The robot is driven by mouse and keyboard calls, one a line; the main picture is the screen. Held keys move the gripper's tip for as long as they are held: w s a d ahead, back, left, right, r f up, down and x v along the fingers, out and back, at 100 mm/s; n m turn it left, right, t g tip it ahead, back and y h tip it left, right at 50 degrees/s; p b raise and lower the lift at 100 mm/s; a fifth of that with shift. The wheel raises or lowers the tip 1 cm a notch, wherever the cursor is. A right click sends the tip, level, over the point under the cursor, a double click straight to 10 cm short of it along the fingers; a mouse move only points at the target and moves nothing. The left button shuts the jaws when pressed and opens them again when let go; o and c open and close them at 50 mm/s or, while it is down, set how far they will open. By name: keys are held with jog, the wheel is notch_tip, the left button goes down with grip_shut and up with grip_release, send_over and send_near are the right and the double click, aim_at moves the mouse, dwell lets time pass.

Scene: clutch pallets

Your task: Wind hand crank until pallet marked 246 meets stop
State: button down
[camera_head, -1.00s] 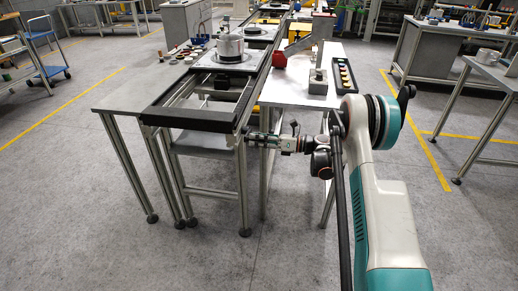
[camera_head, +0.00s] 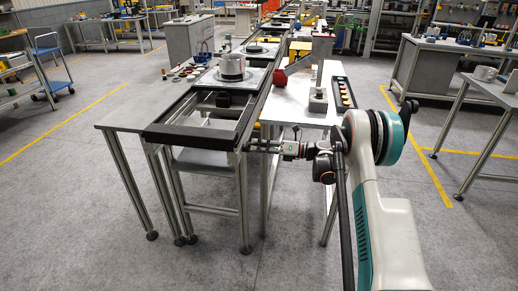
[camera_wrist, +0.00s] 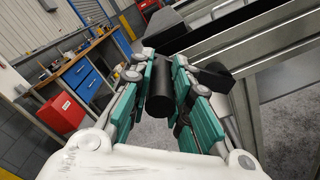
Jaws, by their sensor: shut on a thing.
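A black cylindrical crank handle (camera_wrist: 160,88) stands between my gripper's fingers in the wrist view. My gripper (camera_wrist: 163,68) is shut on it, with green pads on either side. In the head view my gripper (camera_head: 260,147) is beside the near right end of the conveyor (camera_head: 190,137); the crank arm is too small to make out there. A pallet (camera_head: 226,79) carrying a silver round housing (camera_head: 231,66) sits on the conveyor. Another pallet (camera_head: 261,50) is farther back. No number is readable, so I cannot tell which is 246 or pick out the stop.
Small round parts lie on the left table (camera_head: 125,119). Floor in front is clear.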

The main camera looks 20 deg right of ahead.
jog(key=shift+w+d+r, duration=0.1)
jog(key=shift+w+r, duration=0.05)
jog(key=c, duration=1.5)
grip_release()
jog(key=shift+o, duration=0.3)
jog(key=v, duration=1.2)
